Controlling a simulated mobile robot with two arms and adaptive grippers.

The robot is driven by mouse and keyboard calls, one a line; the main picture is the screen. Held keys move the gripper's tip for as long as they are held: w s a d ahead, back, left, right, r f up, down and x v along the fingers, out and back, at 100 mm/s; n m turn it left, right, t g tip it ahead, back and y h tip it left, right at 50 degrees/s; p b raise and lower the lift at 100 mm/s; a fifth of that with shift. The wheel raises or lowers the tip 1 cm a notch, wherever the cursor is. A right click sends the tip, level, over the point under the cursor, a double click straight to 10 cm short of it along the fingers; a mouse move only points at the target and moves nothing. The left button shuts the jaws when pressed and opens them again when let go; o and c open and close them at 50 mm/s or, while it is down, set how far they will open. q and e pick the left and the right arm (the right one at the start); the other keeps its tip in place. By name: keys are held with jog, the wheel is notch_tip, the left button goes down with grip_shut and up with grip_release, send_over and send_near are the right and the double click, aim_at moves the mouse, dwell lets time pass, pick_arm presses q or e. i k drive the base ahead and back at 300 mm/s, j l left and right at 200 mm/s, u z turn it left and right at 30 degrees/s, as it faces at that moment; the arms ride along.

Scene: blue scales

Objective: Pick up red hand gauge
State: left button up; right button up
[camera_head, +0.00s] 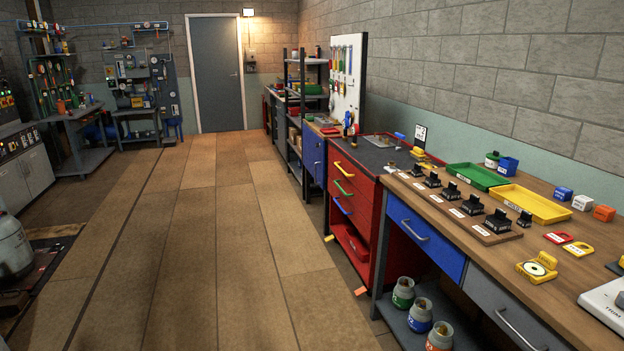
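A small flat red item (558,237), which looks like the red hand gauge, lies on the wooden workbench (560,285) at the right. It has a pale label on its near side. A similar yellow item (578,249) lies just to its right, close beside it. A yellow device with a round dial (540,267) stands nearer the front edge of the bench. Neither of my grippers shows in this view.
Yellow tray (541,213) and green tray (458,178) lie behind a row of black blocks (497,221). Small blue (563,193), white and orange cubes stand near the wall. A scale (607,305) sits at the right edge. Jars (420,315) stand on the lower shelf.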

aim_at(355, 129)
jog(key=i+j+u, duration=0.3)
jog(key=i, duration=1)
jog(key=i+l+u, duration=0.1)
jog(key=i+u, duration=0.2)
jog(key=i, duration=0.95)
jog(key=i+z, duration=0.25)
jog(key=i, duration=0.25)
jog(key=i+z, duration=0.25)
jog(key=i, duration=0.25)
jog(key=i+j+z, duration=0.1)
jog(key=i+z, duration=0.15)
jog(key=i, duration=0.25)
jog(key=i+j+z, duration=0.2)
jog(key=i, duration=0.3)
